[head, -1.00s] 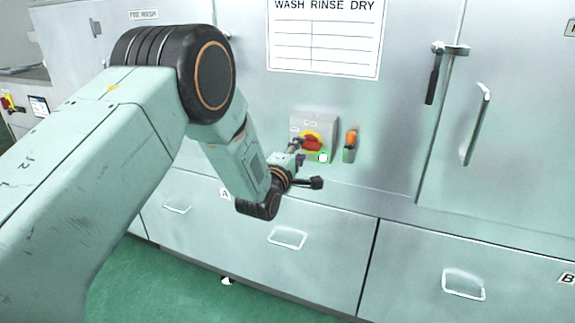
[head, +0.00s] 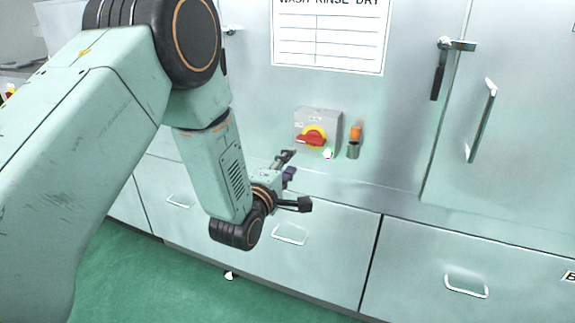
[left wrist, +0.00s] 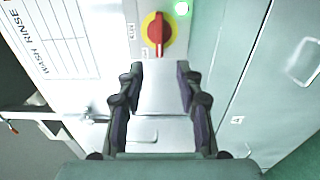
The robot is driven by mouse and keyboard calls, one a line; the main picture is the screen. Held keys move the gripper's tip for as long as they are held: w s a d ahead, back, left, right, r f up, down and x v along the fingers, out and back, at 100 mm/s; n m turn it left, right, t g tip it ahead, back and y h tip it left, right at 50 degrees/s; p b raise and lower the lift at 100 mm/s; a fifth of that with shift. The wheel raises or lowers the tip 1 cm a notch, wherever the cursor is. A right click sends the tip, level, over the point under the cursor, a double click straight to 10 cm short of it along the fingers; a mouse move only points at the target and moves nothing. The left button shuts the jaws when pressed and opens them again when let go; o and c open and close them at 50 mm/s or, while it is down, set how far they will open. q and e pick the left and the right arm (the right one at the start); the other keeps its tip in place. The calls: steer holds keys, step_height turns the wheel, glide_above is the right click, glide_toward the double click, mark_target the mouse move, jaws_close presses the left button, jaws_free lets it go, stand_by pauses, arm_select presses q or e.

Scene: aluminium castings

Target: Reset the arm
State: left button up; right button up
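My left arm comes in from the left in the head view. Its gripper (head: 293,180) is open and empty, in front of the washer's metal front and below and left of a red rotary switch (head: 312,138) on a yellow disc. In the left wrist view the two fingers of the left gripper (left wrist: 160,78) stand wide apart with nothing between them. The red switch handle shows there beyond the fingertips, on its yellow disc (left wrist: 170,32), with a clear gap to the fingers. My right gripper is in neither view.
The switch sits on a grey box (head: 333,120). An orange-topped item in a holder (head: 354,140) is to its right. A WASH RINSE DRY chart (head: 328,38) is above. Drawer handles (head: 290,234) and door handles (head: 482,120) stick out. Green floor (head: 150,280) is clear.

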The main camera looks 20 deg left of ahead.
arm_select(q)
steer(key=s+f+m+g, duration=0.9)
steer(key=s+f+m, duration=0.55)
steer(key=f, duration=0.55)
steer(key=s+f+m+g, duration=0.1)
steer(key=s+f+g, duration=0.2)
steer(key=s, duration=0.7)
steer(key=s+f+m+g, duration=0.1)
steer(key=s+f+g, duration=0.2)
steer(key=s, duration=0.7)
steer(key=s+f+m+g, duration=0.1)
steer(key=s+f+g, duration=0.2)
steer(key=s, duration=0.6)
steer(key=shift+s+d+f+y, duration=0.2)
steer(key=shift+s+f+y, duration=0.1)
steer(key=shift+s+f, duration=0.1)
steer(key=shift+w+d, duration=0.15)
steer(key=shift+w, duration=0.05)
